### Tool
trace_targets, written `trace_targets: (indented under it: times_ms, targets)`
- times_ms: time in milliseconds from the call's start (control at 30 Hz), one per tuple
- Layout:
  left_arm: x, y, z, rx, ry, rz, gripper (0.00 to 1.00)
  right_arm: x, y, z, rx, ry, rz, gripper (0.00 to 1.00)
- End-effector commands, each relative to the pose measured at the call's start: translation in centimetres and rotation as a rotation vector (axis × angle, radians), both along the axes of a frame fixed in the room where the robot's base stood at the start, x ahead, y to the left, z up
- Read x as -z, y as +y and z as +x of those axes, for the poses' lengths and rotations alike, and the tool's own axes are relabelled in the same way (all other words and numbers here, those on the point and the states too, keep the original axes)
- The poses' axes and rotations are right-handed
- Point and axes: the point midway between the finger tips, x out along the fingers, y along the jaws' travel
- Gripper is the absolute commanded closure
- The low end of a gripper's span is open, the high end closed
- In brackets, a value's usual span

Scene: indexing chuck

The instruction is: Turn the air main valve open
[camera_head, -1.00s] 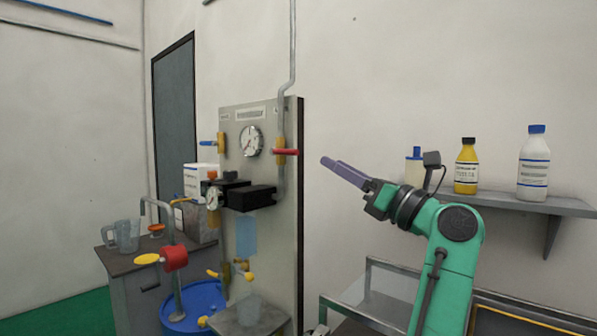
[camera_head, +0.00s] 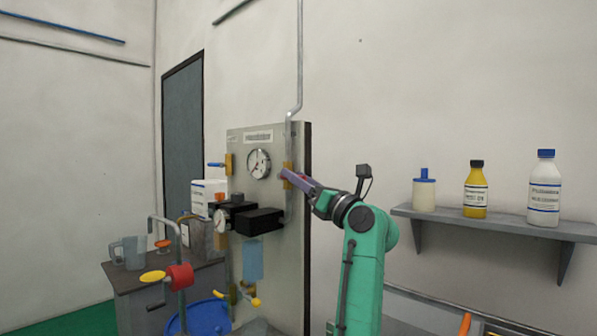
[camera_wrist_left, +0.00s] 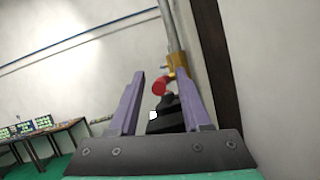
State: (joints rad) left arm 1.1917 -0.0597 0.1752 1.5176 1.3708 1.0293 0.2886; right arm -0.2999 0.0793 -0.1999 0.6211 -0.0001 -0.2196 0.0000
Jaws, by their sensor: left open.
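A grey panel (camera_head: 284,225) carries a gauge and a vertical pipe with a brass valve (camera_head: 288,167). The valve's red handle is largely hidden behind my gripper in the head view. In the left wrist view the brass valve body (camera_wrist_left: 177,66) sits on the pipe. The red handle (camera_wrist_left: 159,86) shows end-on between my fingers, and I cannot tell whether they touch it. My left gripper (camera_head: 291,176) is open at this valve, its purple fingers on either side of the handle in the left wrist view (camera_wrist_left: 158,72). My right gripper is out of view.
A second valve with a blue lever (camera_head: 217,165) is left of the round gauge (camera_head: 259,163). A black box (camera_head: 259,221) juts out below. A shelf (camera_head: 500,223) with bottles is at right. A blue drum (camera_head: 208,316) stands at lower left.

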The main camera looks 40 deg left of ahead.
Motion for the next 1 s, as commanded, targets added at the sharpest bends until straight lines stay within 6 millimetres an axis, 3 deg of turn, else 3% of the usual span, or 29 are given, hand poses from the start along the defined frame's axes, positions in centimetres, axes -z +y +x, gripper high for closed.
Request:
trace_targets:
  times_ms: [167,200,300,333,1000]
  targets:
    - [0.06,0.04,0.01,0.0,0.0,0.0,0.52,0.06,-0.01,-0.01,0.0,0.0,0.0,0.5]
    - [0.06,0.04,0.01,0.0,0.0,0.0,0.55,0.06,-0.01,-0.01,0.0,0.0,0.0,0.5]
    - [0.06,0.01,0.01,0.0,0.0,0.0,0.94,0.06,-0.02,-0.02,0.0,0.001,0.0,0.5]
    - [0.06,0.01,0.01,0.0,0.0,0.0,1.0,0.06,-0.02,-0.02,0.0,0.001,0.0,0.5]
    - [0.08,-0.01,0.02,0.0,0.0,0.0,1.0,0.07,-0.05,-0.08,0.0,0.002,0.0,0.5]
